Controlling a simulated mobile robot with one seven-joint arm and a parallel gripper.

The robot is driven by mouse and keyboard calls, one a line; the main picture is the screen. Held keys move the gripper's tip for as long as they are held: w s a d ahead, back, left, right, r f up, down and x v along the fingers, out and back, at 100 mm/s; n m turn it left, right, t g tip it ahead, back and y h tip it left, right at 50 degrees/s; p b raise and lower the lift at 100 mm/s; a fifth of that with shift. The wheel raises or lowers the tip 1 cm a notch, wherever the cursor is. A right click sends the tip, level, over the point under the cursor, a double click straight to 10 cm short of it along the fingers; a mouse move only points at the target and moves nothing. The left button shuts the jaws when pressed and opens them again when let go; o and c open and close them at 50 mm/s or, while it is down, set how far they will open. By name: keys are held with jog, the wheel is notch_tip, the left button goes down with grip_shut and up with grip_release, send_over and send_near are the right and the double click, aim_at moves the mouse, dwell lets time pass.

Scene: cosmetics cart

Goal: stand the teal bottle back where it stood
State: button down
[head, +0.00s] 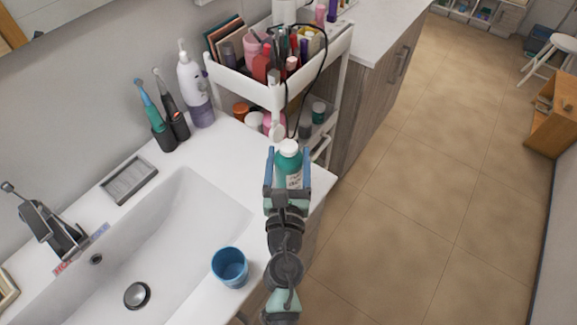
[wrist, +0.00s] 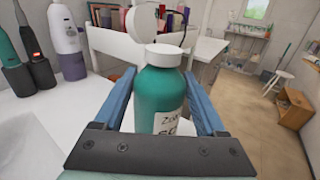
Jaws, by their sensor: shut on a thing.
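The teal bottle (head: 288,166) has a white cap and a white label. My gripper (head: 287,178) is shut on it, with one blue finger on each side. In the wrist view the bottle (wrist: 163,95) stands upright between the fingers of my gripper (wrist: 165,110), its label partly facing me. In the head view it is at the right end of the white counter, in front of the cart. I cannot tell whether its base touches the counter, as my gripper hides it.
A white cart (head: 277,95) with cosmetics on two tiers stands just behind. On the counter (head: 225,150) are a purple-white pump bottle (head: 195,90), electric toothbrushes (head: 158,125), a soap dish (head: 130,181) and a blue cup (head: 230,267). The sink (head: 165,240) is at left. Counter between toothbrushes and gripper is clear.

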jog(key=shift+f, duration=0.3)
jog(key=shift+f, duration=0.15)
grip_release()
jog(key=shift+s, duration=0.2)
jog(key=s+b, duration=0.2)
jog(key=s, duration=0.9)
jog(key=shift+s+a, duration=0.25)
jog(key=shift+s, duration=0.05)
